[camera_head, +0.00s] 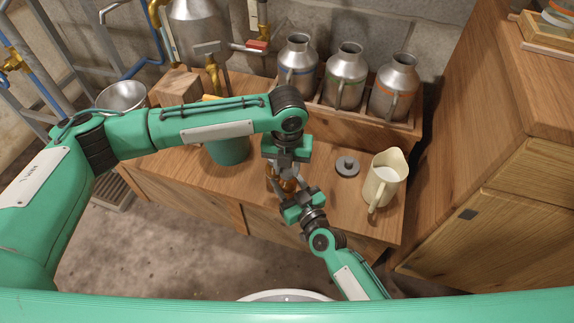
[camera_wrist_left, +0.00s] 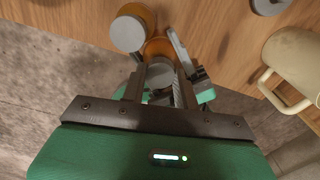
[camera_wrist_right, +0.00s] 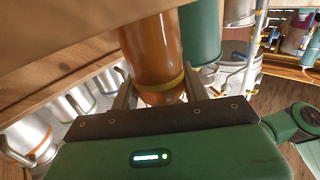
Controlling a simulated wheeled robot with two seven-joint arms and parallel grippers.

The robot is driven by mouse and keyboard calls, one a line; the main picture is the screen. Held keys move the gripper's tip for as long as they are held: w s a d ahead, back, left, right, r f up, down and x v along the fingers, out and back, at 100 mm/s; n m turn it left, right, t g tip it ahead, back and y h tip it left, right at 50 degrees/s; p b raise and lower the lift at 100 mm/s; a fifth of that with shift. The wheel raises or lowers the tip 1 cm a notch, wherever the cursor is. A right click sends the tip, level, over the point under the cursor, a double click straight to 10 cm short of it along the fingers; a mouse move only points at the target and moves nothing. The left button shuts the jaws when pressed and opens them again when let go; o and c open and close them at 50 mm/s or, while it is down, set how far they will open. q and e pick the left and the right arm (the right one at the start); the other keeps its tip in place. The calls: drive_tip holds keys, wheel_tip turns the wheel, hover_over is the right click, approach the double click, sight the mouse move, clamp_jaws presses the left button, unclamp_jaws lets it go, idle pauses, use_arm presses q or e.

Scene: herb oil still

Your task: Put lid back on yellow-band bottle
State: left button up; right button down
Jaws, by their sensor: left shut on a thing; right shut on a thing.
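The amber yellow-band bottle (camera_wrist_right: 152,55) is between the fingers of my right gripper (camera_wrist_right: 152,92), which is shut on it; its yellow band shows low on the glass in the right wrist view. In the left wrist view, my left gripper (camera_wrist_left: 160,68) is shut on a small round grey lid (camera_wrist_left: 160,73), over or close to an amber bottle (camera_wrist_left: 158,48). Whether lid and bottle touch, I cannot tell. A second amber bottle with a grey lid (camera_wrist_left: 129,34) stands right beside. In the head view, my left gripper (camera_head: 285,163) and right gripper (camera_head: 285,193) mostly hide the bottles.
A grey disc (camera_head: 347,166) lies on the bench, with a cream jug (camera_head: 386,177) to its right. A green pot (camera_head: 229,148) stands to the left behind my left arm. Metal cans (camera_head: 345,75) stand in a wooden rack at the back. The bench's front edge is close.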

use_arm(q)
drive_tip(key=m, duration=0.4)
drive_tip(key=shift+m, duration=0.4)
drive_tip(key=m, duration=0.5)
drive_tip(key=shift+m, duration=0.3)
drive_tip(key=o, duration=0.9)
drive_tip(key=shift+o, duration=0.2)
drive_tip(key=shift+r, duration=2.25)
drive_tip(key=shift+c, duration=0.3)
